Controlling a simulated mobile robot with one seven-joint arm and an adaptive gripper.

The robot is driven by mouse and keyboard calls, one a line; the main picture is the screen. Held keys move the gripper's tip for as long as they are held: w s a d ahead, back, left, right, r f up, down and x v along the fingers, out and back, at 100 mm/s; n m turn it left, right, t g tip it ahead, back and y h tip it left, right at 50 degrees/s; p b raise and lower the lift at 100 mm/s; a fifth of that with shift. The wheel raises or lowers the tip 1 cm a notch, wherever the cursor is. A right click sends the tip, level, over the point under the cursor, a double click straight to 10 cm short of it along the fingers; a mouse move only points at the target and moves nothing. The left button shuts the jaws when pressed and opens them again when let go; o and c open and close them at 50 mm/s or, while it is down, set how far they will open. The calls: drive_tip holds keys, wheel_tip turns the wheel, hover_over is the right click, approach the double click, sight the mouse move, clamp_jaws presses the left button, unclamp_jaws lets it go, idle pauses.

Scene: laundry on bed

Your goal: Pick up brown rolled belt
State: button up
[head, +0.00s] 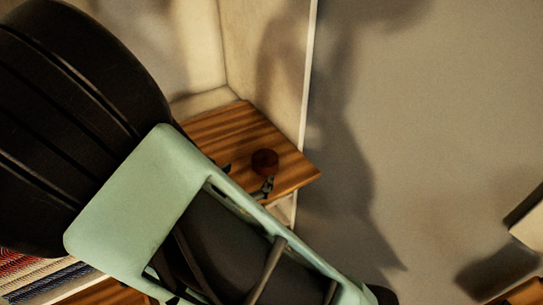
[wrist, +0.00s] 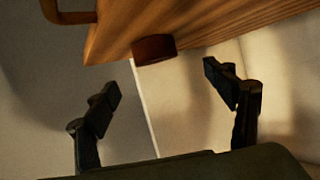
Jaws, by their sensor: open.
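The brown rolled belt (head: 265,160) is a small dark reddish-brown roll on a wooden surface (head: 235,130) in the corner, near its right end. In the wrist view the belt (wrist: 154,49) shows at the wood's edge, ahead of my gripper and roughly between the lines of its two fingers. My gripper (wrist: 161,78) is open and empty, and its black fingers do not appear to touch the belt. In the head view my gripper (head: 246,178) is mostly hidden behind my arm, with dark fingertip parts showing just below the belt.
A pale wall panel (head: 268,70) rises behind the wooden surface. Striped cloth (head: 40,278) lies at the lower left. A brown curved bar, perhaps a handle (wrist: 68,16), sits beside the wood in the wrist view. Grey open area (head: 430,130) lies to the right.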

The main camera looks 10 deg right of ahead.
sight(265, 158)
drive_tip(key=shift+s+d+f, duration=0.1)
drive_tip(key=shift+s+d, duration=0.05)
drive_tip(key=shift+d, duration=0.1)
drive_tip(key=shift+h, duration=0.3)
drive_tip(key=x, duration=0.4)
drive_tip(key=shift+w+d+f+b, duration=0.15)
drive_tip(key=shift+w+d+b, duration=0.1)
drive_tip(key=shift+b, duration=0.1)
drive_tip(key=x, duration=0.5)
drive_tip(key=shift+w+d, duration=0.15)
drive_tip(key=shift+w, duration=0.2)
drive_tip(key=shift+r, duration=0.2)
drive_tip(key=c, duration=1.3)
drive_tip(key=shift+c, duration=0.2)
